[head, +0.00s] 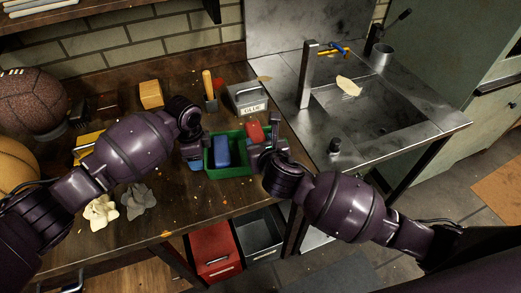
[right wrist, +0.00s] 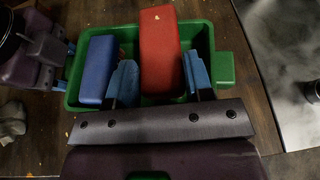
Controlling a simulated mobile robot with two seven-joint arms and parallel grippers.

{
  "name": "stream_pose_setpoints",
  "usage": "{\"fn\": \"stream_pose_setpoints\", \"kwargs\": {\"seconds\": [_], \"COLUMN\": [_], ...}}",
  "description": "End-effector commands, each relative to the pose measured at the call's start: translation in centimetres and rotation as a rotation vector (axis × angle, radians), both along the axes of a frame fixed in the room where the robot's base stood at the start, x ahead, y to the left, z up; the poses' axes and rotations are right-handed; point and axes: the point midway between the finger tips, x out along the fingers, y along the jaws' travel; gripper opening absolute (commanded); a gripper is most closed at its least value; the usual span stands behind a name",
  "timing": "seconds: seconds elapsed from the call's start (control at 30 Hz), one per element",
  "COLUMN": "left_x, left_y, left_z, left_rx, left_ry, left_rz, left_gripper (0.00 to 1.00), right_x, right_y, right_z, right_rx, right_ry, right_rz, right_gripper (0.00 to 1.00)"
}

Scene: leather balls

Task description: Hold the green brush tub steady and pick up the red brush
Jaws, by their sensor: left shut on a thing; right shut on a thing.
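The green brush tub (head: 230,174) is on the wooden bench near the sink; its rim and tab also show in the right wrist view (right wrist: 224,66). The blue brush (head: 221,149) stands in its left part. My left gripper (head: 201,150) is shut on the tub's left end; its fingers are partly hidden. The red brush (head: 255,131) is at the tub's right part. My right gripper (head: 259,149) is shut on it, with blue fingertips on both sides in the right wrist view (right wrist: 160,72). I cannot tell whether the red brush is clear of the tub floor.
A grey glue box (head: 247,99) and a wooden-handled tool (head: 209,92) stand behind the tub. A steel sink (head: 365,110) is to the right. Balls (head: 32,100), a yellow block (head: 151,95) and crumpled cloths (head: 138,200) lie left. Red and black bins (head: 215,250) sit below.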

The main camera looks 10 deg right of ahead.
Motion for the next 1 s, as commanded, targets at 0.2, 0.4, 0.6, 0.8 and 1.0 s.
{"fn": "stream_pose_setpoints", "kwargs": {"seconds": [0.2, 0.4, 0.6, 0.8, 1.0], "left_x": [0.0, 0.0, 0.0, 0.0, 0.0], "left_y": [0.0, 0.0, 0.0, 0.0, 0.0], "left_z": [0.1, 0.1, 0.1, 0.1, 0.0], "left_rx": [0.000, 0.000, 0.000, 0.000, 0.000], "left_ry": [-0.002, -0.002, -0.002, -0.001, -0.001], "left_rz": [0.001, 0.001, 0.001, 0.001, 0.001], "left_gripper": [0.14, 0.14, 0.14, 0.62, 0.83], "right_x": [0.0, 0.1, 0.0, 0.0, 0.0], "right_y": [0.1, 0.0, 0.0, 0.0, 0.0], "right_z": [4.1, 6.0, 6.4, 6.4, 6.4], "right_rx": [0.002, 0.001, 0.001, 0.002, 0.002], "right_ry": [-0.004, -0.003, -0.002, -0.002, -0.002], "right_rz": [0.003, 0.001, 0.001, 0.001, 0.001], "right_gripper": [0.08, 0.08, 0.08, 0.08, 0.08]}}
